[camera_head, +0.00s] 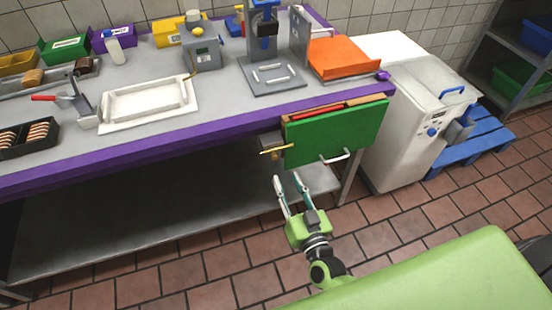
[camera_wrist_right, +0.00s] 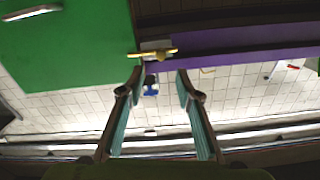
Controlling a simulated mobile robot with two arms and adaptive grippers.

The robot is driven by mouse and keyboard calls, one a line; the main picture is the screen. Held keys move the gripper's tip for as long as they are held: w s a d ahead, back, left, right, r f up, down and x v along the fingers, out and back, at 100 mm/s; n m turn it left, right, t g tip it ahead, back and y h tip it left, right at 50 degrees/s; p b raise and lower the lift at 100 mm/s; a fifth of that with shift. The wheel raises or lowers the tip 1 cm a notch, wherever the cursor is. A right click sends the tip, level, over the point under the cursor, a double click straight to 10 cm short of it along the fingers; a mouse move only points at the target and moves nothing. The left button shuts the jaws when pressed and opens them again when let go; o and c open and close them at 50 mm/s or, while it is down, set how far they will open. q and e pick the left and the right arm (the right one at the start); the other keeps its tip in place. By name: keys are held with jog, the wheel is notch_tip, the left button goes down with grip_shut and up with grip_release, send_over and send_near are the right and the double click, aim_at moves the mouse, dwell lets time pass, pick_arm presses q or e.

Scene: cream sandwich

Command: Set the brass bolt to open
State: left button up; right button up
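The brass bolt (camera_head: 277,150) is a thin yellow bar at the left edge of a green panel (camera_head: 340,132), under the purple table edge. A small grey block sits behind it. In the right wrist view the bolt (camera_wrist_right: 153,53) lies across the top middle, just beyond my fingertips, beside the green panel (camera_wrist_right: 65,60). My right gripper (camera_head: 287,178) is open and empty, below the bolt and apart from it in the head view. Its two fingers also show in the wrist view (camera_wrist_right: 159,73), spread apart. My left gripper is out of view.
The green panel has a silver handle (camera_head: 335,158) low on its front. The table's purple edge (camera_head: 180,140) runs left of the bolt, above a lower steel shelf (camera_head: 150,210). A white machine (camera_head: 405,130) stands right of the panel. The tiled floor in front is clear.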

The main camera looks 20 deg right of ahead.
aim_at(275, 158)
jog(key=w, duration=0.9)
jog(key=shift+a, duration=0.25)
grip_shut()
